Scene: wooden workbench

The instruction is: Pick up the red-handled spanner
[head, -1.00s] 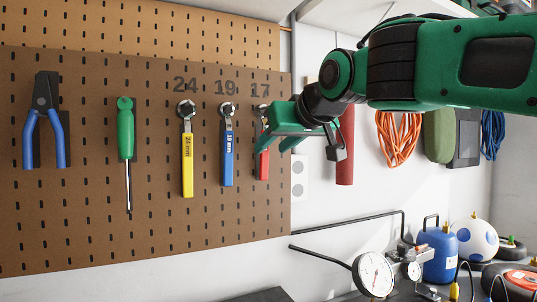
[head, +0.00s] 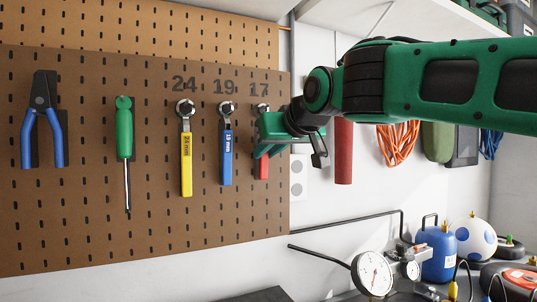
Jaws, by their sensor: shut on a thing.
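The red-handled spanner (head: 263,169) hangs upright on the brown pegboard (head: 75,215), under the number 17. Its upper handle is hidden behind my gripper; its ring head and the lower red handle show. My green gripper (head: 261,150) comes in from the right and is shut on the spanner, at the upper part of its handle. The spanner is still at its place against the board.
A blue-handled spanner (head: 227,160) hangs close to the left, then a yellow one (head: 187,165), a green screwdriver (head: 124,135) and blue pliers (head: 42,125). A red cylinder (head: 343,150) hangs right of my gripper. A dial gauge (head: 373,273) stands below.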

